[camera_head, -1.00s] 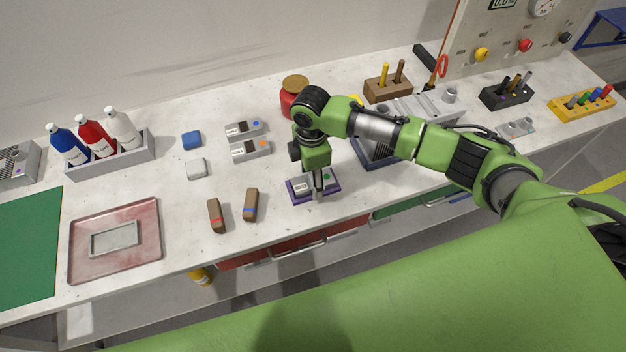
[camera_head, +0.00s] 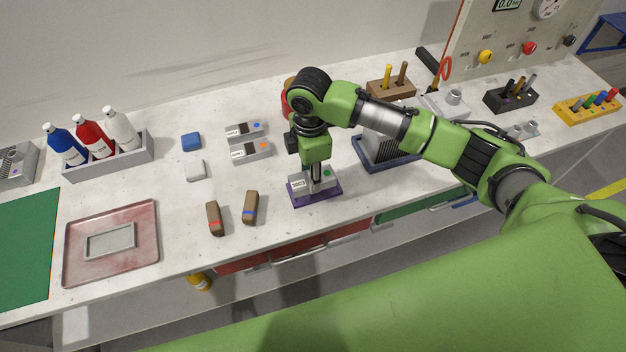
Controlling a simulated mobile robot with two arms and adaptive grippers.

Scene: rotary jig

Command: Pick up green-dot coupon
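The green-dot coupon (camera_head: 299,184) is a grey block with a white label and a green dot. It sits just above a purple holder (camera_head: 327,196) near the front of the bench and appears slightly raised from it. My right gripper (camera_head: 315,188) points down at the coupon's middle, with its fingers closed around it; the fingers partly hide the coupon. My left gripper is not in view.
A blue-dot coupon (camera_head: 243,132) and an orange-dot coupon (camera_head: 250,151) lie to the left. Two brown blocks (camera_head: 215,218) (camera_head: 251,207) lie front left. A dark blue tray (camera_head: 388,163) stands close right. A red jar (camera_head: 287,98) is behind my arm.

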